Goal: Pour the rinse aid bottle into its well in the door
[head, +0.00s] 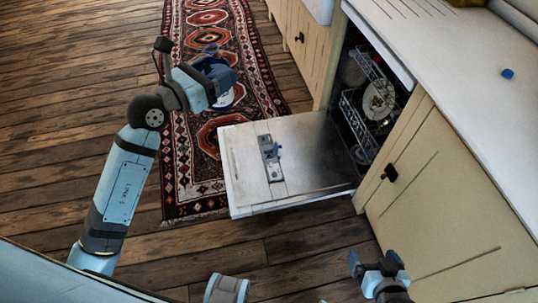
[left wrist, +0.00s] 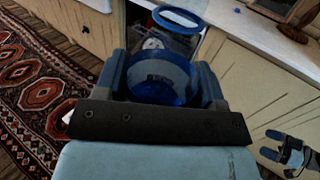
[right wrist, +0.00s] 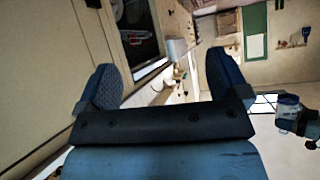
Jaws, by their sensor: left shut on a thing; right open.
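The rinse aid bottle (left wrist: 160,80) is blue and partly see-through. My left gripper (head: 215,82) is shut on it, above the rug and to the left of the open dishwasher door. A blue ring (left wrist: 178,18) shows beyond the bottle in the left wrist view; I cannot tell if it is part of it. The dishwasher door (head: 310,135) lies open and flat. A grey dispenser panel (head: 270,165) with a small blue part is set in it; the well opening is too small to make out. My right gripper (head: 378,268) is open and empty by the cabinet front.
A small blue cap-like thing (head: 507,73) lies on the white counter (head: 450,60). A dish rack (head: 362,105) with a plate (head: 379,99) is inside the dishwasher. A patterned rug (head: 200,150) lies on the wooden floor. The space above the door is clear.

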